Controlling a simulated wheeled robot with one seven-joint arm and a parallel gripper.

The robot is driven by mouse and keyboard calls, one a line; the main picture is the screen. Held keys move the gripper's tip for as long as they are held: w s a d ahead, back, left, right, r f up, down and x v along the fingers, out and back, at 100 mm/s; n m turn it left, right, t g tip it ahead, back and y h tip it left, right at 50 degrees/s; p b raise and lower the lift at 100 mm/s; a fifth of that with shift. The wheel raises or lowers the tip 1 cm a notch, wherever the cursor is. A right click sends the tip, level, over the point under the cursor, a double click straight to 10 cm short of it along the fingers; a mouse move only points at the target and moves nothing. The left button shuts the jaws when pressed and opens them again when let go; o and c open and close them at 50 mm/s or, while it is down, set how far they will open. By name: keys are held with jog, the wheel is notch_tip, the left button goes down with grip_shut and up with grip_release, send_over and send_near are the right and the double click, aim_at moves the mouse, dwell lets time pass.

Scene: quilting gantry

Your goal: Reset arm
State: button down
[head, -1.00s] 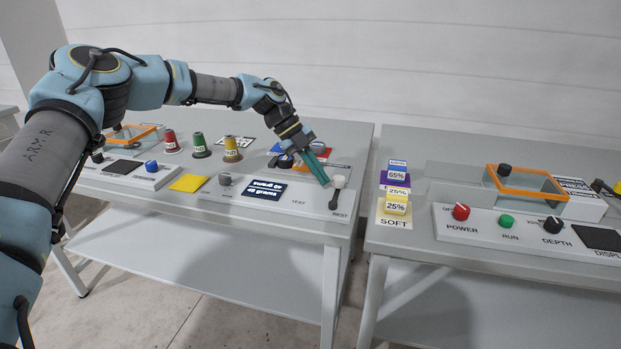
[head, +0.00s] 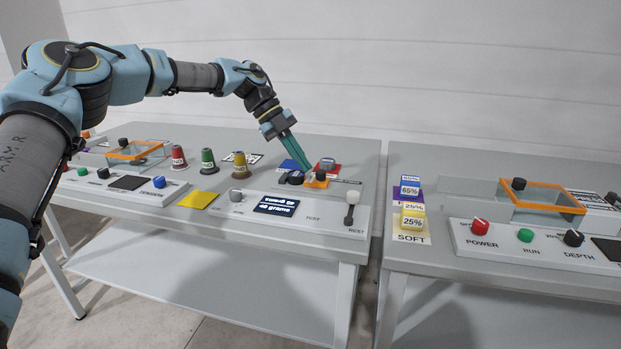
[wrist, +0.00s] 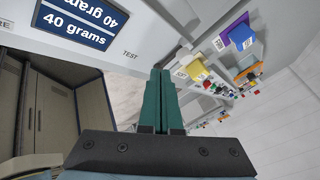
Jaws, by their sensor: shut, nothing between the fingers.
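My gripper (head: 308,170) has two green fingers and is shut with nothing between them. In the wrist view my gripper's fingers (wrist: 160,85) lie side by side, close to the TEST label, with the 40 grams display (wrist: 75,22) at upper left.
Thread cones in red (head: 179,158), green (head: 208,161) and yellow (head: 240,165) stand left of my gripper. A yellow square (head: 198,200) lies flat. The right table (head: 430,255) holds percent-marked blocks (head: 411,213) and a knob panel (head: 540,245). A gap separates the tables.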

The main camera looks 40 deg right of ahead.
jog(key=shift+w+a+r, duration=0.1)
jog(key=shift+w+r, duration=0.25)
jog(key=shift+r, duration=0.15)
jog(key=w+a+f+n+t+y+p, duration=0.1)
jog(key=w+a+f+n+t, duration=0.15)
jog(key=a+n, duration=0.95)
jog(key=w+a+f+n+t+y+p, duration=0.1)
jog(key=w+a+n+t+p, duration=0.2)
jog(key=a+n, duration=1)
jog(key=s+a+r+n+t, duration=0.1)
jog(key=s+a+n, duration=0.2)
jog(key=a+n, duration=0.4)
jog(key=s+a+r+n+t, duration=0.1)
jog(key=a+n, duration=0.6)
jog(key=a, duration=1.4)
jog(key=shift+s+a+r+t+y, duration=0.15)
jog(key=shift+s+a+t+y, duration=0.25)
jog(key=shift+s, duration=0.8)
jog(key=shift+d, duration=0.1)
